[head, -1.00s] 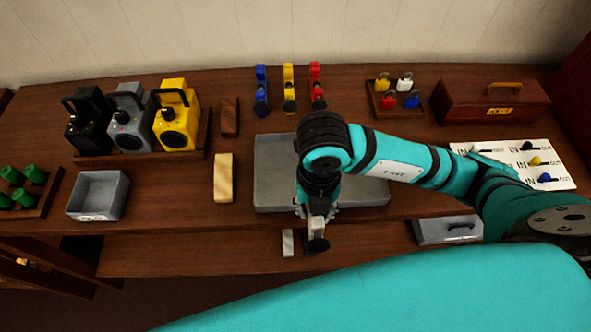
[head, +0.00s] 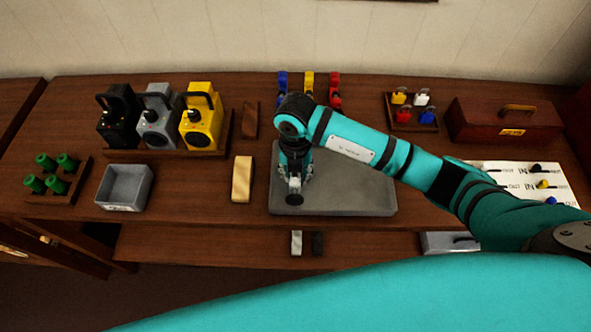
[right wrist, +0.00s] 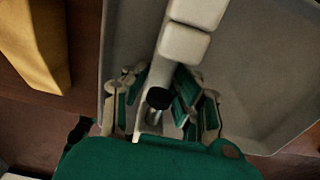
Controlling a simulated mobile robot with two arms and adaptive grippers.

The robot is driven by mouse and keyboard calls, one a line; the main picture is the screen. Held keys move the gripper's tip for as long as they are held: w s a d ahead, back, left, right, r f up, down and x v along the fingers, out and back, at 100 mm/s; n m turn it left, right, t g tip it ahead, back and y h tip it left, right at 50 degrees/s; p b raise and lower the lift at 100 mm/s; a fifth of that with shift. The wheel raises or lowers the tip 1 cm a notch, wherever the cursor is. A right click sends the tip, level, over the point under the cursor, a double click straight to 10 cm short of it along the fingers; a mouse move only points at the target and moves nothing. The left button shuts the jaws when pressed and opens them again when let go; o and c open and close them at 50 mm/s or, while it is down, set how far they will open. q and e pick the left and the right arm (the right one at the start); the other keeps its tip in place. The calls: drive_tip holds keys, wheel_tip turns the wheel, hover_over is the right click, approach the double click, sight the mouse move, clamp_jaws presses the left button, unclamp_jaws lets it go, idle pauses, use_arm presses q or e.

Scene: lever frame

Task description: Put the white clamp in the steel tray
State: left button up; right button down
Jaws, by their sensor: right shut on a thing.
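The white clamp (right wrist: 187,40) fills the top middle of the right wrist view, with a dark round end (right wrist: 158,98) between my fingers. My right gripper (head: 294,188) is shut on it, over the left part of the steel tray. In the head view the clamp is mostly hidden by the gripper; a dark knob shows at its lower end. The steel tray (head: 350,203) is a wide, shallow grey tray near the table's front edge. Its grey floor also shows behind the clamp in the right wrist view (right wrist: 250,90). I cannot tell whether the clamp touches it. My left gripper is out of view.
A yellowish block (head: 242,179) lies just left of the tray, and a small grey bin (head: 125,187) stands farther left. Blue, yellow and red clamps (head: 309,88) stand behind the tray. A padlock tray (head: 412,113) and a brown toolbox (head: 505,121) are at the back right.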

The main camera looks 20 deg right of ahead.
drive_tip(key=shift+f, duration=0.15)
drive_tip(key=c, duration=1.1)
unclamp_jaws()
drive_tip(key=shift+o, duration=0.2)
drive_tip(key=shift+r, duration=0.2)
wheel_tip(320, 180, up, 12)
drive_tip(key=b, duration=0.2)
drive_tip(key=shift+b, duration=0.35)
drive_tip(key=shift+f, duration=0.1)
